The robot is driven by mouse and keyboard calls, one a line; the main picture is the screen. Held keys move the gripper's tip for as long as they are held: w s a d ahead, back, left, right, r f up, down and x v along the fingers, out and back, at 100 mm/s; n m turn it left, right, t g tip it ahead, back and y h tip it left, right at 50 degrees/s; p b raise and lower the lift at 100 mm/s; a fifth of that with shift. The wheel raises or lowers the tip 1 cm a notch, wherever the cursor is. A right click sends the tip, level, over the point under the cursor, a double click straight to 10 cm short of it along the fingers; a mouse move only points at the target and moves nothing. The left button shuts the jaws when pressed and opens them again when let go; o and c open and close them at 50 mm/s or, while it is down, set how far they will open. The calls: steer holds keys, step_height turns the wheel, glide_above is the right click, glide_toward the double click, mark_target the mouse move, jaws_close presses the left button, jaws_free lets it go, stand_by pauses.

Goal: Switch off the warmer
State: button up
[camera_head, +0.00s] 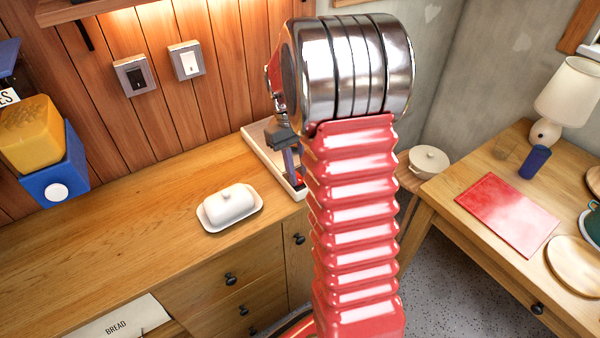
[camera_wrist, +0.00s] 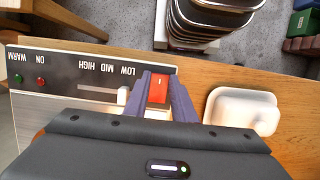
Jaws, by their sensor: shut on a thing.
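The warmer (camera_head: 261,146) is a pale, low unit on the wooden counter, partly hidden behind my arm. The wrist view shows its dark control panel (camera_wrist: 88,68) upside down, with WARM, ON, HIGH, MID and LOW lettering. A red rocker switch (camera_wrist: 158,89) marked with a white line stands at the panel's LOW end. My gripper (camera_wrist: 161,82) has its two purple fingers on either side of this switch, shut on it. A pale slider knob (camera_wrist: 122,95) sits beside the fingers, near LOW. A green lamp (camera_wrist: 17,78) and a red lamp (camera_wrist: 41,82) are at the other end; I cannot tell whether they are lit.
A white butter dish (camera_head: 230,206) stands on the counter close to the warmer. Two wall switches, one black (camera_head: 136,76) and one white (camera_head: 187,61), are on the wood panelling. A side table (camera_head: 461,197) stands at the right. The counter's left middle is clear.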

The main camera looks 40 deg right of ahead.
steer(key=shift+w, duration=0.1)
stand_by(0.3)
steer(key=o, duration=1.1)
steer(key=shift+c, duration=0.2)
steer(key=shift+r, duration=0.1)
steer(key=v, duration=1.3)
steer(key=shift+w+r, duration=0.2)
steer(key=shift+w, duration=0.1)
